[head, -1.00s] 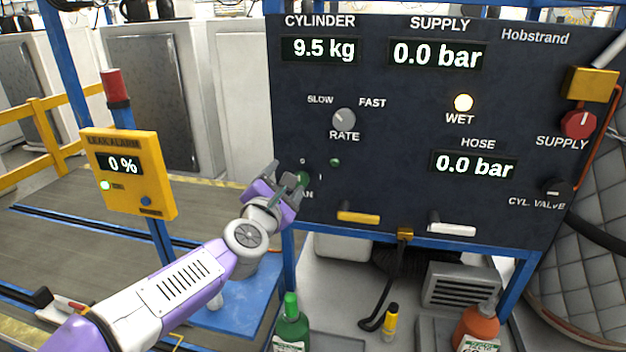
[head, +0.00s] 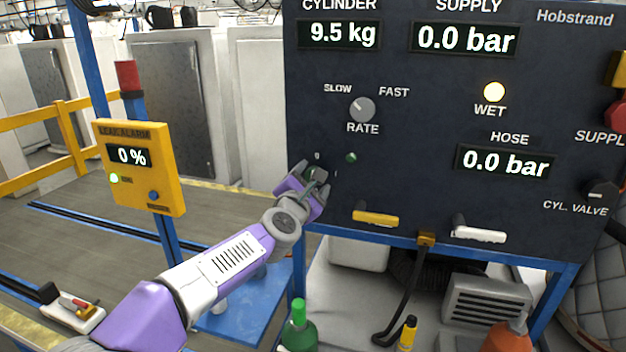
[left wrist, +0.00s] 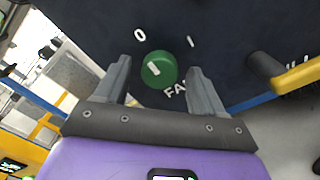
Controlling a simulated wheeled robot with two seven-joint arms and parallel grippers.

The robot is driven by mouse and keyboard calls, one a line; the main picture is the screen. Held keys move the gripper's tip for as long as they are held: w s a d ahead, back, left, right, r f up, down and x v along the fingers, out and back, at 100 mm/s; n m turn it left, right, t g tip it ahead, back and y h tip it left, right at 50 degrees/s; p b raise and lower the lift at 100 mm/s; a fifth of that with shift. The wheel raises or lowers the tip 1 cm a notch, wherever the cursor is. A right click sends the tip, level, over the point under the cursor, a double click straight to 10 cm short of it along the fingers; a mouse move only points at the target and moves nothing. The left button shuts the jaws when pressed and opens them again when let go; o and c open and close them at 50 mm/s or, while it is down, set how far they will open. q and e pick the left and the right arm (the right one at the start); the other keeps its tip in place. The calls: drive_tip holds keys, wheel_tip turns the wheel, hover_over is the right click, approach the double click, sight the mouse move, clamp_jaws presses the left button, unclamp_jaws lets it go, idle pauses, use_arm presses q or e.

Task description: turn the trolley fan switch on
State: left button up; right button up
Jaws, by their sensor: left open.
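The fan switch is a green round knob (left wrist: 160,72) with a white mark, on the dark panel (head: 420,180). In the left wrist view the mark appears turned toward the 0 label, with the I label at upper right and the FAN label partly hidden below. In the head view my gripper largely hides the knob. My left gripper (head: 318,182) is open at the panel's lower left, its two fingers on either side of the knob. I cannot tell if they touch it. My right gripper is not in view.
A small green lamp (head: 351,157) sits right of the knob, and the grey rate dial (head: 362,109) above. A yellow handle (head: 376,218) and white handle (head: 479,234) stick out below. The yellow leak alarm box (head: 140,167) stands left of my arm.

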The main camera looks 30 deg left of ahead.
use_arm(q)
drive_tip(key=shift+w+a, duration=0.15)
drive_tip(key=shift+w, duration=0.45)
drive_tip(key=c, duration=1.1)
drive_tip(key=shift+o, duration=0.2)
